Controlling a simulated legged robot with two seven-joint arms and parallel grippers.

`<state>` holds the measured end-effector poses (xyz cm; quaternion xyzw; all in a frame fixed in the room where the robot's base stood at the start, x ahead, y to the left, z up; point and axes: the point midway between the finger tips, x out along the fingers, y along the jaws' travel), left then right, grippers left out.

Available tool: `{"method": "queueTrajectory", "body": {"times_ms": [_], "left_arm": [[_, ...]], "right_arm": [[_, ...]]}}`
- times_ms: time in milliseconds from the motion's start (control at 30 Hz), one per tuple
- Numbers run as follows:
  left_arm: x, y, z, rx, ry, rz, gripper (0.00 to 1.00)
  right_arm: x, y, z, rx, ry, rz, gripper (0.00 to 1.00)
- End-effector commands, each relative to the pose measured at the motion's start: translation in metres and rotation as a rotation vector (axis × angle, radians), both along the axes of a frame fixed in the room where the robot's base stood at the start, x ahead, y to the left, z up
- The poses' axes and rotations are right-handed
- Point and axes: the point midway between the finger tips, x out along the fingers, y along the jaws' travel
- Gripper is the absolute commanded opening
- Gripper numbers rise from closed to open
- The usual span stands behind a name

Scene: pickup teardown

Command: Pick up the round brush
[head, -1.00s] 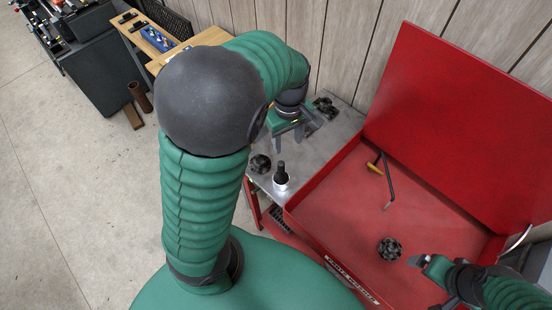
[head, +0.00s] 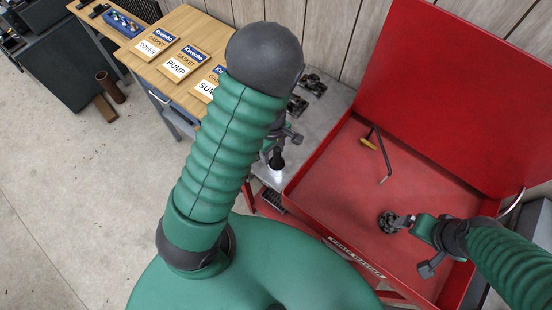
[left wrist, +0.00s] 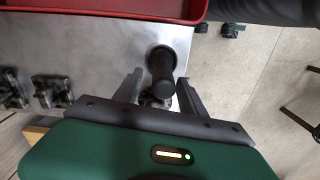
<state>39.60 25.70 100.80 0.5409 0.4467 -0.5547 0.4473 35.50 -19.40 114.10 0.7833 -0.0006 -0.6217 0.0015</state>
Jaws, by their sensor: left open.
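The round brush appears to be the upright dark handle (head: 277,160) standing in a small white cup (head: 275,175) on the grey metal surface. In the left wrist view the dark round handle (left wrist: 162,68) is between the two fingers. My left gripper (left wrist: 161,82) is open around it, with a gap at each side. In the head view my left gripper (head: 275,145) is just above the handle and partly hidden by my arm. The bristles are not clearly visible. My right gripper (head: 402,222) is at a dark round part (head: 387,221) in the red tray; contact is unclear.
The red tray (head: 330,205) with a raised lid (head: 455,95) stands right of the cup. Dark metal parts (head: 313,85) sit behind on the metal surface. A wooden table (head: 185,25) with gasket boxes is at the left.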

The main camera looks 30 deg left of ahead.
Motion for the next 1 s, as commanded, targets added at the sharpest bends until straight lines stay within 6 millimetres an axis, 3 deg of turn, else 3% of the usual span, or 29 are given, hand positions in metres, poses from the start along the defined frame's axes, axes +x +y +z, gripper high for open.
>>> {"method": "queueTrajectory", "body": {"times_ms": [267,400,667,1000], "left_arm": [[0.001,-0.024,-0.006,0.022,-0.001,-0.004,0.49],[0.001,-0.025,-0.005,0.024,0.000,-0.002,0.33],[0.001,-0.006,-0.009,0.006,0.001,-0.001,0.00],[0.001,-0.005,-0.010,0.019,0.001,0.002,0.00]], "right_arm": [[0.000,0.000,-0.001,0.000,0.001,0.000,0.93],[0.000,-0.001,-0.001,0.000,0.001,-0.002,0.93],[0.000,-0.001,-0.001,0.000,0.001,-0.002,0.93],[0.000,0.000,-0.001,0.000,0.001,0.000,0.93]]}}
